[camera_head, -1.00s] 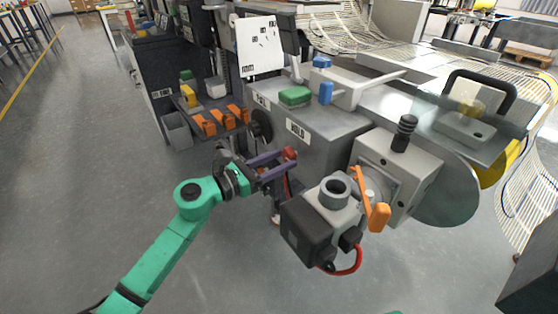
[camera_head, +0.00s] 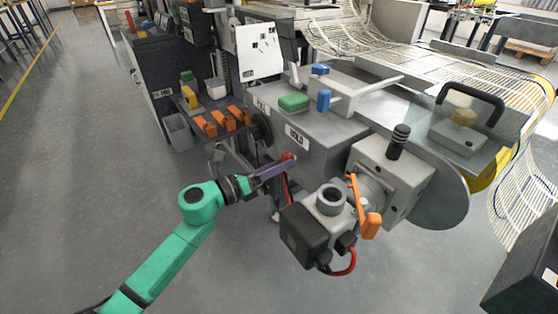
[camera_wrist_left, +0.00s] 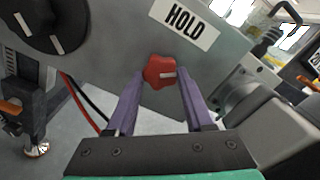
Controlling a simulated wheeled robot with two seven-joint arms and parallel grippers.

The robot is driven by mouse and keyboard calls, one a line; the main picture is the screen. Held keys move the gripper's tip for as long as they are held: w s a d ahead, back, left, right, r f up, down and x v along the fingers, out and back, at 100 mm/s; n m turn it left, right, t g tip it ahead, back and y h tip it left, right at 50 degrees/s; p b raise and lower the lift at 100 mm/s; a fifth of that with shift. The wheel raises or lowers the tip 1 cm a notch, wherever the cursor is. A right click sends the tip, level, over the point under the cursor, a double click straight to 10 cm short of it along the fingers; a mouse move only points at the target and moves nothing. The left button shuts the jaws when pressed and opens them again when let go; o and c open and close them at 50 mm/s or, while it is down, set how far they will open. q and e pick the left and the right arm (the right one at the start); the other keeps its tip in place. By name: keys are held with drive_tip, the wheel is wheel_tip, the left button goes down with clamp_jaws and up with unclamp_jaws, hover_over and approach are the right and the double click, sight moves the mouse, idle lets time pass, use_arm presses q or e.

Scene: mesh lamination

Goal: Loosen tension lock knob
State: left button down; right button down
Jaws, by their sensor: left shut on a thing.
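The red knob (camera_head: 288,157) sits on the end of the grey machine housing, below the HOLD label (camera_head: 297,136). In the left wrist view the lobed red knob (camera_wrist_left: 160,72) has a pale mark on its face, and the HOLD label (camera_wrist_left: 185,24) is above it. My left gripper (camera_head: 281,164) is at the knob, with its purple fingers pointing at the housing. In the left wrist view the fingers of my left gripper (camera_wrist_left: 160,84) are on either side of the knob, shut on it. My right gripper is not in view.
A grey and black motor unit (camera_head: 318,225) with an orange lever (camera_head: 369,222) and red cable stands right of the gripper. A black round dial (camera_wrist_left: 45,22) is on the housing at left. Orange clips (camera_head: 222,121) lie on a shelf behind. Open floor is at left.

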use_arm(q)
drive_tip(key=n+p, duration=0.6)
drive_tip(key=n, duration=0.5)
drive_tip(key=shift+p, duration=0.35)
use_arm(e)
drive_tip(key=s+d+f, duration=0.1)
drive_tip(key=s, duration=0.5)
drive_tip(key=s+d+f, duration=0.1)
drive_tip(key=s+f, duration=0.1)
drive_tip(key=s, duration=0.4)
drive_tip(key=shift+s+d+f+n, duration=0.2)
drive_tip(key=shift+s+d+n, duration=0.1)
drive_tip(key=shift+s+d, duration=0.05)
use_arm(q)
drive_tip(key=shift+c, duration=1.4)
unclamp_jaws()
